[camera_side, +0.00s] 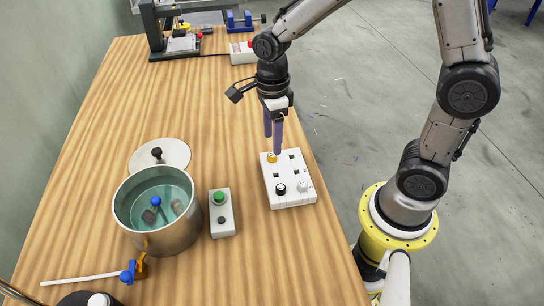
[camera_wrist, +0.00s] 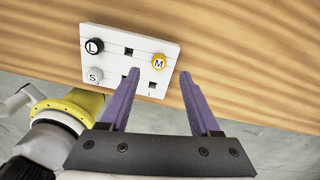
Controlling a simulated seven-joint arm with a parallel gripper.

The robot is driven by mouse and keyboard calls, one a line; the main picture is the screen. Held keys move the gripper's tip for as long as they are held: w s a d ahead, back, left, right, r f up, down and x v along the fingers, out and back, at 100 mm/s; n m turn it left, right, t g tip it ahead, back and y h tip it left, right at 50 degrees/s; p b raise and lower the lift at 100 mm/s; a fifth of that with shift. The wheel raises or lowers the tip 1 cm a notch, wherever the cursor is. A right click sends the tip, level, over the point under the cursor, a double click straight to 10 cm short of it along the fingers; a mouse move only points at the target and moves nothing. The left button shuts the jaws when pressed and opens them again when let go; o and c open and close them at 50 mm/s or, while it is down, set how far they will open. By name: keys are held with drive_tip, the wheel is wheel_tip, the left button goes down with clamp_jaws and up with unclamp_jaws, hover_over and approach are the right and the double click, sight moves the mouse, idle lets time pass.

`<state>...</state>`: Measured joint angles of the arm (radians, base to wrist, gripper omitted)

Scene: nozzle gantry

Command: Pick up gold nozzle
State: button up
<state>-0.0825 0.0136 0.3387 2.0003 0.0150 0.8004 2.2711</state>
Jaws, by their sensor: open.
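The gold nozzle (camera_side: 272,158), a small round cap, sits in the white holder block (camera_side: 291,198) near the table's right edge. In the wrist view the gold nozzle (camera_wrist: 159,62) is marked M and sits at the block's right side. My gripper (camera_side: 274,148) points down just above the block, near the gold nozzle. In the wrist view its two purple fingers (camera_wrist: 160,75) are apart with nothing between them, and the nozzle shows just beyond their tips.
A button box (camera_side: 221,213) stands left of the block. A gantry machine (camera_side: 170,30) stands at the table's back.

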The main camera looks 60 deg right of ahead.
sight(272, 154)
wheel_tip(272, 154, down, 4)
drive_tip(key=shift+a+f, duration=0.15)
drive_tip(key=shift+f, duration=0.1)
clamp_jaws()
idle(0.3)
